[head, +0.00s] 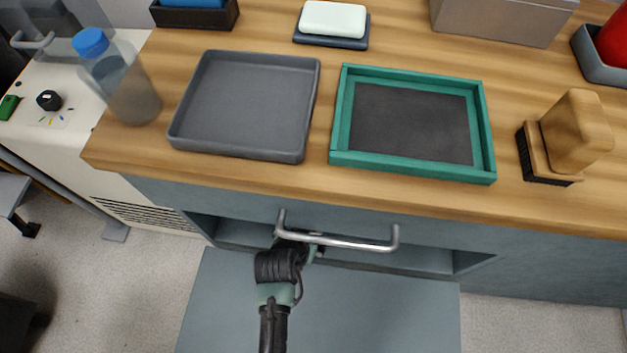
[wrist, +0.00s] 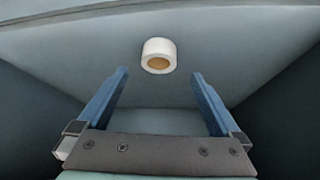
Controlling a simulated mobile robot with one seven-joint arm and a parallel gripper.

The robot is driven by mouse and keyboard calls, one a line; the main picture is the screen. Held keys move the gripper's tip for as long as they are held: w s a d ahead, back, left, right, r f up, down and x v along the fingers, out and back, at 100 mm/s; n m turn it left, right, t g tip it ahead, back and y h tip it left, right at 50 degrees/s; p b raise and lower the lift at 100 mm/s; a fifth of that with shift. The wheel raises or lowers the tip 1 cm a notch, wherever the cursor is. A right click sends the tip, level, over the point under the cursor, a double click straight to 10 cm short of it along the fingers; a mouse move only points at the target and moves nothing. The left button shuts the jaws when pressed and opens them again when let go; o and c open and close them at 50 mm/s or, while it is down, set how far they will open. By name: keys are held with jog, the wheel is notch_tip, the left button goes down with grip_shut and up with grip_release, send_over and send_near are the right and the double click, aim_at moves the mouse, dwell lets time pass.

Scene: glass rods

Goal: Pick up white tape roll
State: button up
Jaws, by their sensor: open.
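A white tape roll (wrist: 158,55) with a tan core shows in the wrist view, on a grey-blue surface inside an enclosed space that looks like the drawer or cabinet under the counter. My gripper (wrist: 160,78) is open, with its two blue fingers apart and nothing between them. The tape roll is beyond the fingertips, roughly centred between them. In the head view my arm reaches in below the metal handle (head: 340,243), and the gripper and tape roll are hidden there.
The metal handle and the wooden counter edge lie above my arm. On the counter are a grey tray (head: 185,137), a green-framed tray (head: 410,170), a bottle (head: 118,80), a wooden-handled brush (head: 575,130) and a soap dish (head: 332,40). Grey-blue walls flank the gripper.

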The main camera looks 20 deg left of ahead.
jog(key=b+x, duration=0.3)
jog(key=x, duration=0.2)
jog(key=shift+w+f, duration=0.25)
jog(key=shift+f, duration=0.05)
jog(key=c, duration=1.4)
